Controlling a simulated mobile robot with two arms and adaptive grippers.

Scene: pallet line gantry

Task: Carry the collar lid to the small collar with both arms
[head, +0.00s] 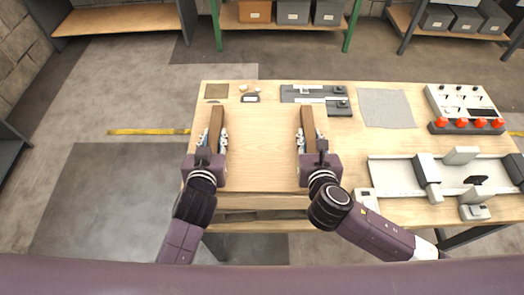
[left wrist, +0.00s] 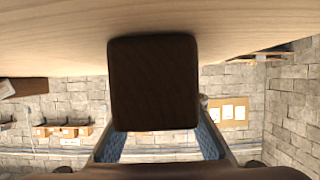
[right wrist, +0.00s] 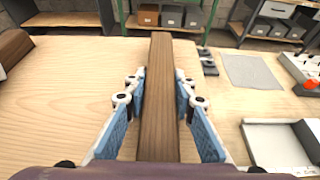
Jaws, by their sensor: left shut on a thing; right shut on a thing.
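The collar lid (head: 262,150) looks like a pale wooden panel with two dark brown bars along its sides. Its outline is hard to tell from the pale table top. My left gripper (head: 212,140) is shut on the left bar (head: 217,118), whose dark end fills the middle of the left wrist view (left wrist: 153,85). My right gripper (head: 311,140) is shut on the right bar (head: 307,118). In the right wrist view this bar (right wrist: 158,100) runs straight ahead between the blue-padded fingers. I cannot make out the small collar. I cannot tell whether the lid touches anything below.
Behind the lid lie a dark grey fixture (head: 318,98) and small parts near a brown square (head: 216,91). A grey mat (head: 386,108), a control box with red knobs (head: 465,107) and a pale rail with grey blocks (head: 395,175) take up the right side.

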